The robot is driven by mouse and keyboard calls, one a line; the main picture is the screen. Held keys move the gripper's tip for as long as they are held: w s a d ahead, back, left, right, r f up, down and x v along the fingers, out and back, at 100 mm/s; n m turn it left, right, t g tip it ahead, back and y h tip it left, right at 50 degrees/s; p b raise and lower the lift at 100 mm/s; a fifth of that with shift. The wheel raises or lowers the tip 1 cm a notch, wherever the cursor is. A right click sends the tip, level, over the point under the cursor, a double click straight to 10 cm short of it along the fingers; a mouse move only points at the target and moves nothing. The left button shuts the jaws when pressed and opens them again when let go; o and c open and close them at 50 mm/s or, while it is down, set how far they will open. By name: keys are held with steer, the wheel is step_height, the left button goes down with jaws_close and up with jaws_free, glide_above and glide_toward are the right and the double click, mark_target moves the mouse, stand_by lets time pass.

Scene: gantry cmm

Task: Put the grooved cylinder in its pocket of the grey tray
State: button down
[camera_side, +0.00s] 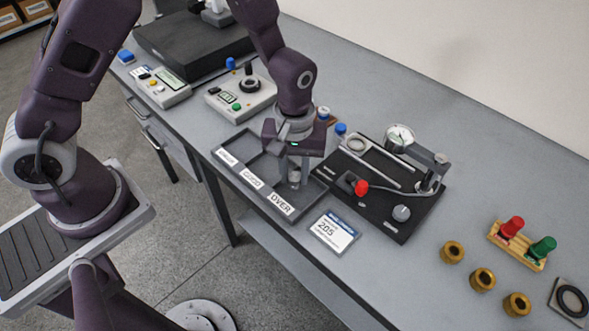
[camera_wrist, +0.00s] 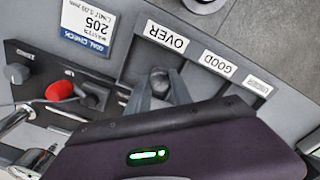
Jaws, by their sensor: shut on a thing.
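The grey tray (camera_side: 265,191) lies near the table's front edge, with pockets behind labels that read OVER, GOOD and a third too small to read. It also shows in the wrist view (camera_wrist: 194,52). My gripper (camera_side: 293,182) points down over the OVER end of the tray. It is shut on the grooved cylinder (camera_side: 294,173), a small grey part largely hidden by the fingers. In the wrist view the cylinder (camera_wrist: 159,77) shows as a dark rounded end between my fingertips (camera_wrist: 163,88), beside the OVER label. I cannot tell whether it touches the pocket floor.
A black gauge fixture (camera_side: 385,210) with a red knob (camera_side: 361,187) and a dial (camera_side: 400,137) stands close right of the tray. A calibration card (camera_side: 334,231) lies in front. Brass rings (camera_side: 482,280) and a wooden stand (camera_side: 518,245) with red and green plugs are farther right.

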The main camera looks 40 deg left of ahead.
mark_target(294, 176)
steer(key=shift+f, duration=0.2)
steer(key=c, duration=0.7)
jaws_free()
steer(key=shift+r, duration=3.5)
